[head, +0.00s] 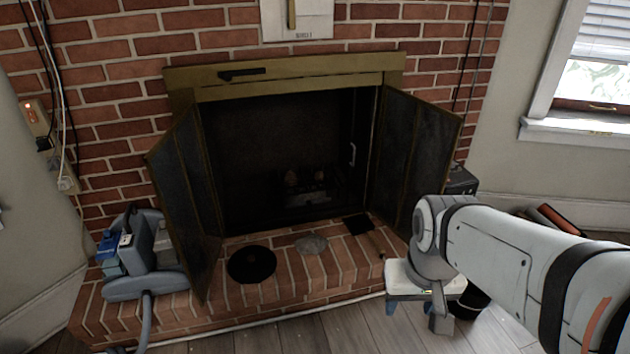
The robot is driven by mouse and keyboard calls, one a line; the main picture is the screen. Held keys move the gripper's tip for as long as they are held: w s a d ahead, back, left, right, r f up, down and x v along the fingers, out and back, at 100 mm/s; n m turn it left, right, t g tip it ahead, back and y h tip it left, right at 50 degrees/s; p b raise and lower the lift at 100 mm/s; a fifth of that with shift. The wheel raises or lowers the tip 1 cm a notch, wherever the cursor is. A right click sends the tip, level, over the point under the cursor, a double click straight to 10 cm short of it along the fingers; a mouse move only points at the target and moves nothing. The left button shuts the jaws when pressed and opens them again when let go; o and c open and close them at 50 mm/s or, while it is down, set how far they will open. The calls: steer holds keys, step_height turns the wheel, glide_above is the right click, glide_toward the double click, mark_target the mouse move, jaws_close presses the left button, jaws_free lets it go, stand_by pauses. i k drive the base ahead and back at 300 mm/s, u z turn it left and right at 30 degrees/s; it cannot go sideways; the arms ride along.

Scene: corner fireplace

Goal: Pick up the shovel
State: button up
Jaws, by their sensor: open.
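A flat, dark square piece with a thin, short dark handle, which looks like the shovel (358,224), lies on the brick hearth. It is at the right of the fireplace opening, beside the foot of the right door, with its handle slanting towards the front right. My gripper (431,309) hangs at the end of my arm, in front of and to the right of the shovel, near the hearth's front right edge. Its jaws are spread with nothing seen between them. The gripper is apart from the shovel in the picture; its exact height is hard to tell.
The open right door (415,165) stands close behind the shovel; the left door (187,205) is open too. A black disc (251,264) and a grey disc (311,244) lie on the hearth (330,285). A grey-blue appliance (145,260) stands at left. The wooden floor (345,332) is clear in front.

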mark_target(360, 223)
steer(key=k, duration=1.15)
steer(key=z, duration=0.65)
steer(key=i, duration=1.75)
steer(key=u, duration=0.3)
steer(key=i, duration=1.35)
steer(key=u, duration=0.85)
steer(key=k, duration=0.85)
steer(key=u, duration=0.2)
steer(key=i, duration=0.35)
steer(key=z, duration=0.1)
